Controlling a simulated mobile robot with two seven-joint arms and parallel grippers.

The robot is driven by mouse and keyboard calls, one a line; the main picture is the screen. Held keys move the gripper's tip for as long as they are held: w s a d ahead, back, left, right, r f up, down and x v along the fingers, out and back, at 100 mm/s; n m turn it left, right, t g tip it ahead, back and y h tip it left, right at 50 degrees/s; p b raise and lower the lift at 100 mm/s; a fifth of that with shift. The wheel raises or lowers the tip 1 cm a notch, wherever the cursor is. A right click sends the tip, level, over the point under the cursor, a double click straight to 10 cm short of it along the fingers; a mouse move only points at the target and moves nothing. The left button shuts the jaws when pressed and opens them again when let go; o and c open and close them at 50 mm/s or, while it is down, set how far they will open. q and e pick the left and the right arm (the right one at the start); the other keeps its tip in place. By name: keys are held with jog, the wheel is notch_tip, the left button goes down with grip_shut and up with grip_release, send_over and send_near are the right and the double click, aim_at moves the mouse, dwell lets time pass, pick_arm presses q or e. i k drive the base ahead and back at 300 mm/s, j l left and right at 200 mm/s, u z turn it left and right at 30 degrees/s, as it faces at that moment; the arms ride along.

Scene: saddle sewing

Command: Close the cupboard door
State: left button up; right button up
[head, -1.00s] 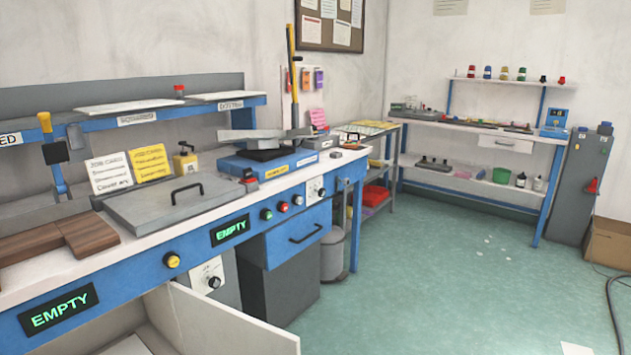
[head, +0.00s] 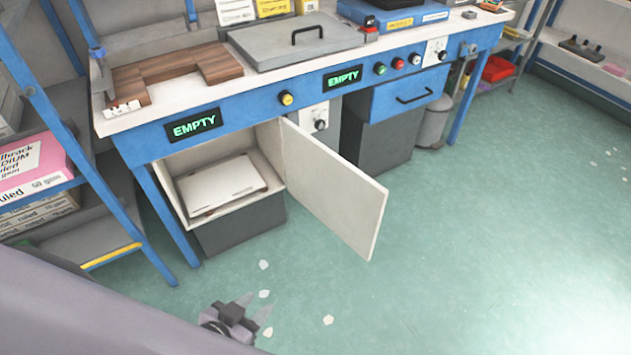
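The cupboard door (head: 332,190) is a pale panel hinged at the right side of the cupboard opening under the blue bench. It stands wide open, swung out over the floor towards the right. The cupboard (head: 265,150) is open to view, with a flat white item (head: 222,184) lying inside. My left gripper (head: 250,308) is low at the bottom of the head view, over the floor, in front of and left of the door, apart from it. It looks empty, but its finger gap is too small and dark to judge. My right gripper is out of view.
A blue-framed shelf rack (head: 92,165) with boxes stands at the left, near the bench's blue leg (head: 172,215). A drawer unit (head: 400,97) is behind and right of the door. The green floor (head: 480,240) is clear to the right, with small white scraps.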

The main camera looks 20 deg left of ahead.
aim_at(348, 201)
jog(key=u, duration=1.15)
jog(key=i+l+u, duration=0.1)
jog(key=l+u, duration=1.05)
jog(key=l, duration=0.35)
jog(key=l+u, duration=0.15)
jog(key=l, duration=0.2)
jog(key=k+l+u, duration=0.1)
jog(key=l, duration=0.3)
jog(key=k+l, duration=0.1)
jog(key=l, duration=0.8)
jog(key=k+l, duration=0.15)
jog(key=l, duration=0.3)
jog(key=k+l, duration=0.1)
jog(key=l, duration=0.35)
jog(key=k+l+u, duration=0.2)
jog(key=l, duration=0.5)
jog(key=i+l, duration=0.05)
jog(key=i, duration=0.05)
